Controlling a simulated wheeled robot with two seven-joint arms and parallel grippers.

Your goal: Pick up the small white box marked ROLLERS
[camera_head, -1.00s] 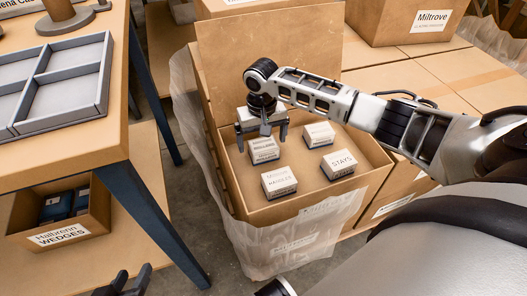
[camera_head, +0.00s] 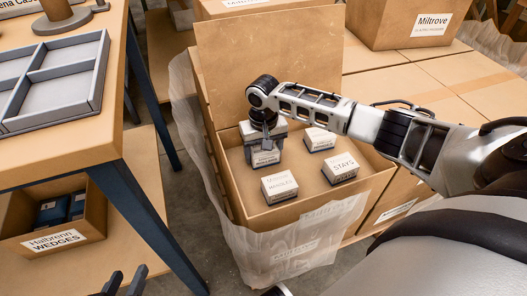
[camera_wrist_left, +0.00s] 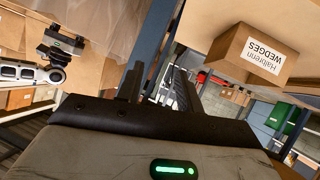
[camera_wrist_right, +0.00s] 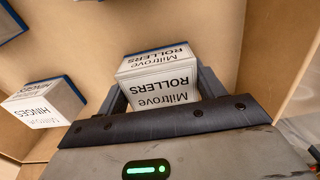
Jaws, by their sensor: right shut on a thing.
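The small white box marked ROLLERS (camera_wrist_right: 160,78) sits between the two fingers of my right gripper (camera_wrist_right: 162,92) in the right wrist view, its label readable on two faces. In the head view, my right gripper (camera_head: 264,140) is over the back left of the open carton and shut on the ROLLERS box (camera_head: 265,158). I cannot tell whether the box still touches the carton floor. My left gripper (camera_head: 125,284) is at the bottom left of the head view, open and empty. Its fingers also show in the left wrist view (camera_wrist_left: 156,85).
The open carton (camera_head: 222,182) also holds a box marked STAYS (camera_head: 340,167), a HINGES box (camera_wrist_right: 45,103) and another. Plastic wrap (camera_head: 290,245) hangs around it. A workbench with a grey divided tray (camera_head: 60,90) and a WEDGES bin (camera_head: 55,240) stand left.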

